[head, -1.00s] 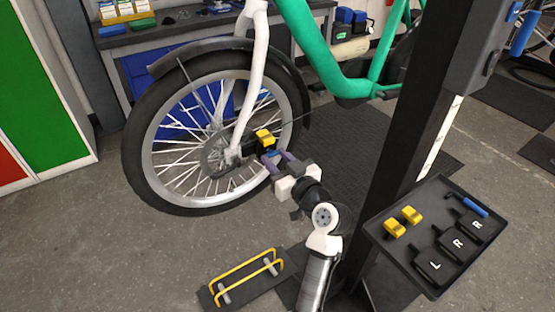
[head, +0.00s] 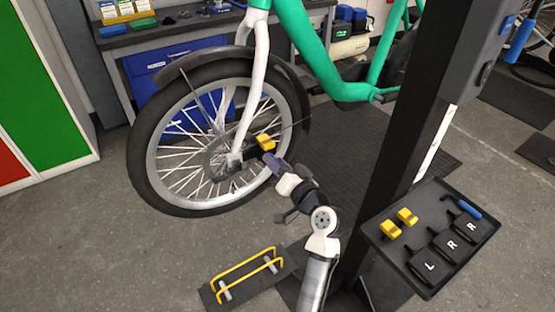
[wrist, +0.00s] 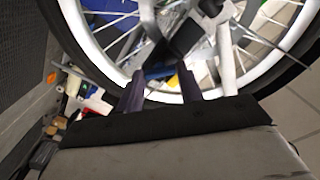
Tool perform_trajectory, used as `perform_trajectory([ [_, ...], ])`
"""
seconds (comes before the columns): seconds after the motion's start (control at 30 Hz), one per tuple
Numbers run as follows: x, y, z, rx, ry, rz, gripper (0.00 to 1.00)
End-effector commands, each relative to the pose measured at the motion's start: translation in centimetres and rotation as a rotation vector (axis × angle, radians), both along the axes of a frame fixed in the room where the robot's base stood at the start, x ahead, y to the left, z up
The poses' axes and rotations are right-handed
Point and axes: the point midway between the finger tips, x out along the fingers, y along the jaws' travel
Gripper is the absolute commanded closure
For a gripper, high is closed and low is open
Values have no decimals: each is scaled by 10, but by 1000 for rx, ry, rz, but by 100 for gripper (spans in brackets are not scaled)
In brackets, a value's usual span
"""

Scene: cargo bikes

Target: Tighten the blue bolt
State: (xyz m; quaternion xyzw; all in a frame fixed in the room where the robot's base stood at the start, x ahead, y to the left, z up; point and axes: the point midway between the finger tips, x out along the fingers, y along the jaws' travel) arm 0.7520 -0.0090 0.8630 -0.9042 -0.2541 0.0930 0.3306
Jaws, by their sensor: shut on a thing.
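My gripper (head: 272,161) is at the front wheel's hub, just below and right of a yellow-topped part (head: 265,140) on the fork end. Its purple fingers are seen nearly edge-on in the head view. In the wrist view the gripper (wrist: 160,84) has its two fingers side by side, pointing at the wheel, with a small blue patch between their tips. It is shut on what appears to be the blue bolt (wrist: 158,71). The bolt is hidden by the fingers in the head view, and the wrist view is blurred there.
The spoked front wheel (head: 140,160) and white fork (head: 257,80) are close around my gripper. A black post (head: 405,130) stands right. A tray (head: 372,232) holds yellow blocks, lettered black pads and a blue-handled tool. A yellow-railed rack (head: 242,277) lies on the floor.

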Motion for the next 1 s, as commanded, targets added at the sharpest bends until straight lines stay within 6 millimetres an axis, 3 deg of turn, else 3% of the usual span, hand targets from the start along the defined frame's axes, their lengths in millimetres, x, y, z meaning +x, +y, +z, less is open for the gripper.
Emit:
perform_trajectory([
  [1.0,0,-1,4,827,507,-2,86],
])
